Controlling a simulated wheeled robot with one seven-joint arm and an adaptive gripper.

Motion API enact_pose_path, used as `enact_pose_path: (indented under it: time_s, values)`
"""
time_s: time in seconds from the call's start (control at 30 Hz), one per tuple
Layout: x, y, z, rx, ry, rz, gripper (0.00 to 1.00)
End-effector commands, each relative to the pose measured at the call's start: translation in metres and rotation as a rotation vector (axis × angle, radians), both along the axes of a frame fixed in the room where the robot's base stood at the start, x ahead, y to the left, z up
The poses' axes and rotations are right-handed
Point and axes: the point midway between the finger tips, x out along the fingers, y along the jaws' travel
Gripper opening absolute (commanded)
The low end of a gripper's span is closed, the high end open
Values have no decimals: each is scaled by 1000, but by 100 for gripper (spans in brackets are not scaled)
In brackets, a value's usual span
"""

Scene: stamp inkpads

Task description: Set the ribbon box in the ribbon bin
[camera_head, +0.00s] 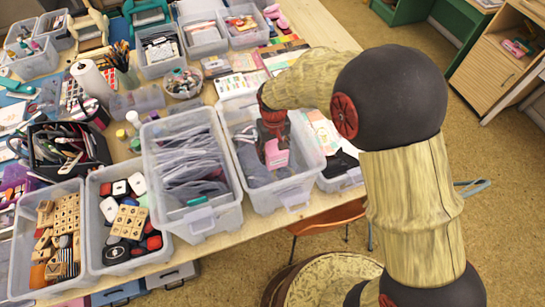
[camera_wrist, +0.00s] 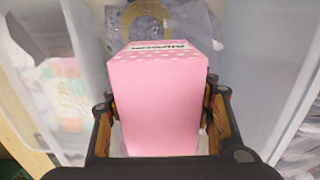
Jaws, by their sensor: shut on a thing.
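The pink ribbon box (camera_head: 277,153), with white dots and dark lettering near its far end, is between the two fingers of my gripper (camera_head: 272,128). In the wrist view the box (camera_wrist: 155,105) fills the middle, and my gripper (camera_wrist: 160,112) is shut on its two sides. The box is over or inside a clear plastic bin (camera_head: 296,192) holding grey packets. I see no label that confirms this as the ribbon bin. Whether the box touches the contents cannot be told. A tan ring (camera_wrist: 148,18) lies beyond the box.
A clear bin of grey packets (camera_head: 233,207) stands close on the left. Further left are bins of stamps (camera_head: 92,240) and inkpads. Another low bin (camera_head: 340,182) and paper packs are to the right. The table's front edge is close to these bins.

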Motion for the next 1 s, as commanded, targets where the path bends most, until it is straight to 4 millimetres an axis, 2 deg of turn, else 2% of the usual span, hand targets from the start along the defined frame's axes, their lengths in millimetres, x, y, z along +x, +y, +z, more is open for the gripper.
enact_pose_path:
  time_s: [0.23, 0.43, 0.83, 0.87, 1.0]
  values:
    - [0, 0, -19, 0, 0, 0, 17]
    - [0, 0, -46, -1, 2, 0, 17]
    - [1, 0, -51, 0, -1, 0, 17]
    - [0, 0, -51, 0, -1, 0, 54]
    - [0, 0, -51, 0, -1, 0, 61]
